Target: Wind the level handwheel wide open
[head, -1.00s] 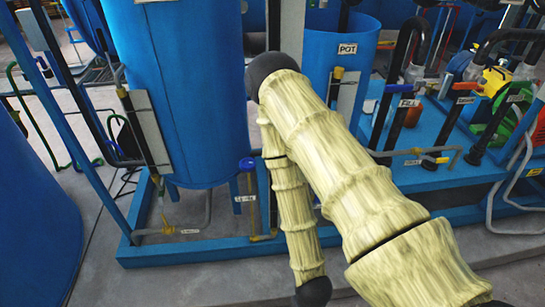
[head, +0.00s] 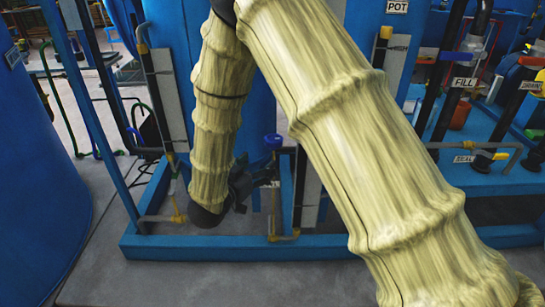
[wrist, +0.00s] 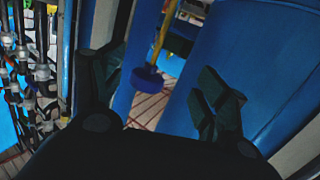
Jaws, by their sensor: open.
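The level handwheel (head: 273,141) is a small blue wheel on a thin upright stem, low in front of the blue tanks. A small label plate, partly hidden by my gripper, sits below it. My gripper (head: 262,175) is dark and open, just below and left of the wheel in the head view. In the wrist view a blue wheel (wrist: 147,81) on a yellow stem shows between my two spread fingers (wrist: 160,78). It looks small and beyond the fingertips, with nothing held. I cannot tell the exact distance.
A blue frame rail (head: 220,247) runs along the floor in front. A yellow-brown valve (head: 178,217) with thin piping is left of my wrist. The labelled fill pipe (head: 470,50) and seal valve (head: 483,158) stand right. Bare floor (head: 110,275) is clear in front.

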